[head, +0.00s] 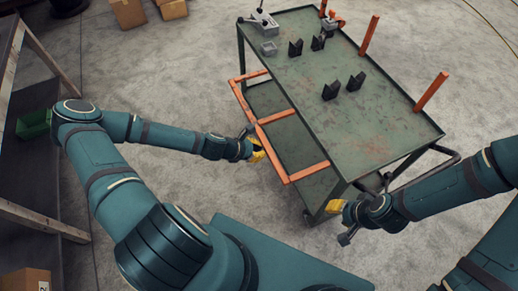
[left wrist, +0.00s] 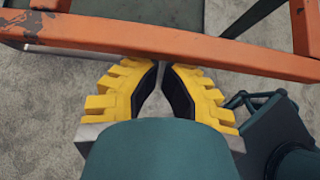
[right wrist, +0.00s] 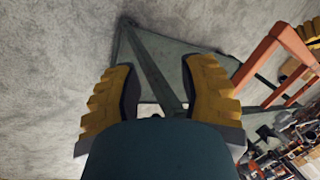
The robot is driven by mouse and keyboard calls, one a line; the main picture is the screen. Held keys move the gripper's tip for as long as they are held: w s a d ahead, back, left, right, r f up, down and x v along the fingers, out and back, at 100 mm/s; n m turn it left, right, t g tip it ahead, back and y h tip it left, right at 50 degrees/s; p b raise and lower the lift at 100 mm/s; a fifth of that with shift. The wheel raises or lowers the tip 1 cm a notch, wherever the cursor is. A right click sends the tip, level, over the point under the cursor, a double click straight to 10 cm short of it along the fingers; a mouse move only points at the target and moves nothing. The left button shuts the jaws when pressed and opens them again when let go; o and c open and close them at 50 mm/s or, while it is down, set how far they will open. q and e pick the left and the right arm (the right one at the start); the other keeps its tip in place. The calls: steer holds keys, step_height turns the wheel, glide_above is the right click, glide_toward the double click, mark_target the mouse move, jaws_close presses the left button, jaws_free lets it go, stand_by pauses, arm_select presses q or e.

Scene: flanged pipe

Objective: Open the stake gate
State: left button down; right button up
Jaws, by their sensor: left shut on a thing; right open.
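The stake gate is an orange frame (head: 277,153) with a long outer rail and short crossbars, along the left long side of the green cart (head: 345,115). Its outer rail stands out from the cart's edge. The rail also crosses the top of the left wrist view (left wrist: 170,38). My left gripper (head: 258,152) is at the rail's middle, its yellow fingers (left wrist: 162,68) closed together on it; the tips are partly hidden by the rail. My right gripper (head: 345,208) is open and empty near the cart's near corner. Its fingers are apart in the right wrist view (right wrist: 165,75).
Two upright orange stakes (head: 369,35) (head: 431,90) stand on the cart's right side. Black brackets (head: 343,87) and a grey vise-like block (head: 262,24) are on its top. A shelf rack (head: 35,140) stands at left.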

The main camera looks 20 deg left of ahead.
arm_select(q)
steer(key=r+g+p, duration=0.1)
steer(key=r+p, duration=0.1)
steer(key=p, duration=0.1)
steer(key=r+g+y+p, duration=0.1)
steer(key=r+p, duration=0.1)
steer(key=p, duration=0.1)
steer(key=r+y+p, duration=0.1)
steer(key=r+p, duration=0.1)
steer(key=p, duration=0.1)
steer(key=shift+w+d+r+g+p, duration=0.2)
steer(key=shift+w+r+g+p, duration=0.1)
steer(key=shift+g+p, duration=0.1)
steer(key=shift+w+d+r+p, duration=0.15)
steer(key=shift+r+p, duration=0.45)
steer(key=shift+r, duration=0.1)
arm_select(e)
step_height(320, 180, up, 12)
steer(key=w, duration=0.2)
steer(key=shift+d+t, duration=0.3)
steer(key=shift+f, duration=0.15)
